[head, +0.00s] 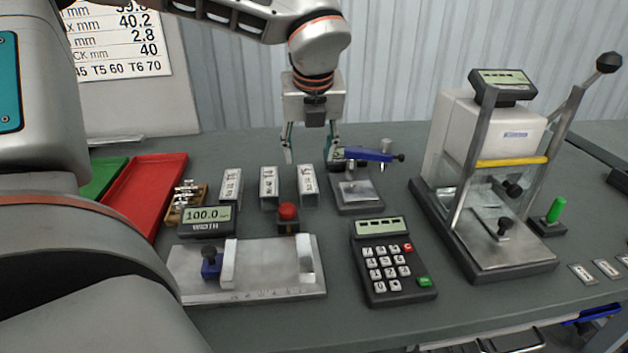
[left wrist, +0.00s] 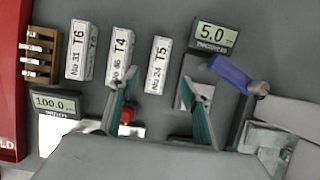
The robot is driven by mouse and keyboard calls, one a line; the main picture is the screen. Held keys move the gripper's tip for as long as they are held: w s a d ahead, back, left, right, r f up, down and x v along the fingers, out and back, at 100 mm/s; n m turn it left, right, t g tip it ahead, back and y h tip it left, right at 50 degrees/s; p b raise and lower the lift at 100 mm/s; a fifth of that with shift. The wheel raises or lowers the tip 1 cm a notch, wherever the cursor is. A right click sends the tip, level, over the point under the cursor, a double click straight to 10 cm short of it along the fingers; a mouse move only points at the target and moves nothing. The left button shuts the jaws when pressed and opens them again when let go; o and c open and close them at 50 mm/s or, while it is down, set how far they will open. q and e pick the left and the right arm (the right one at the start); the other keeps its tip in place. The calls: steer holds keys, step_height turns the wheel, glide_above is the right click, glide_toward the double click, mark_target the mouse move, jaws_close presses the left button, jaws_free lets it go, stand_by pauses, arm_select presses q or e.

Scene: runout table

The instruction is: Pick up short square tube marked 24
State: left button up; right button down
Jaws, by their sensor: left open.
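The short square tube marked 24 (left wrist: 158,65) lies on the bench in the left wrist view, its white label reading No 24 and T5. In the head view it is the rightmost of three light tubes (head: 307,184). My left gripper (head: 310,156) is open and empty, pointing down above and behind that tube. In the left wrist view its teal-padded fingers (left wrist: 160,90) are spread, with the tube's lower end showing between the tips. My right gripper is in neither view.
Tubes No 46 (left wrist: 120,56) and No 31 (left wrist: 83,50) lie to the left. A blue-handled gauge (head: 357,192) stands close on the right. A red button (head: 288,211) sits in front, near a keypad (head: 391,262). A red tray (head: 145,190) is at left.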

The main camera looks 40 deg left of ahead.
mark_target(307, 178)
arm_select(q)
steer(key=shift+w+a+f, duration=0.2)
steer(key=shift+f, duration=0.25)
steer(key=x, duration=0.7)
steer(key=shift+s+d, duration=0.1)
steer(key=shift+s, duration=0.2)
steer(key=c, duration=1.3)
